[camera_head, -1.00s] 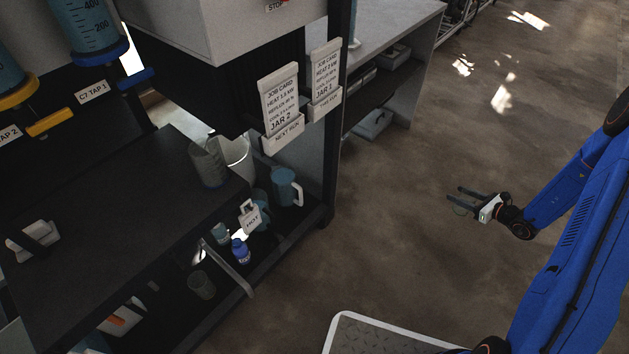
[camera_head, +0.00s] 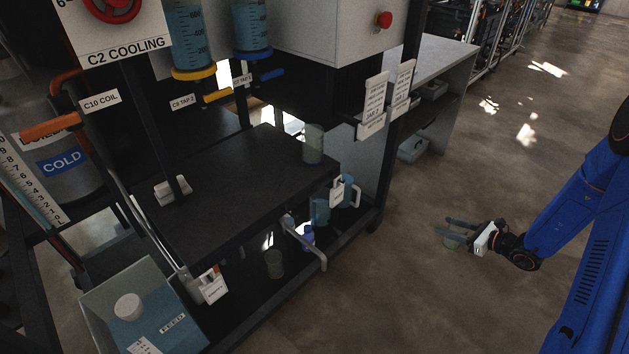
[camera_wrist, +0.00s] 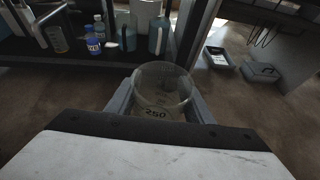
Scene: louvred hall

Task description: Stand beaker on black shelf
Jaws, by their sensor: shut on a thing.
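My gripper (camera_head: 462,232) is shut on a clear glass beaker (camera_wrist: 162,88) marked 250. In the wrist view the beaker stands between the two fingers with its open rim toward the camera. In the head view the beaker (camera_head: 451,241) is faint, held over the bare floor right of the black bench. The bench has a black upper top (camera_head: 235,185) and a black lower shelf (camera_head: 268,290). Another glass vessel (camera_head: 313,146) stands at the upper top's right corner. The lower shelf also shows in the wrist view (camera_wrist: 90,62), ahead and left of the beaker.
On the lower shelf stand blue-grey jugs (camera_head: 320,208), a blue bottle (camera_head: 308,237) and a glass vessel (camera_head: 274,264). A bent metal handle (camera_head: 308,245) juts out at the shelf's front. A FEED box (camera_head: 150,310) stands front left. Floor between bench and gripper is clear.

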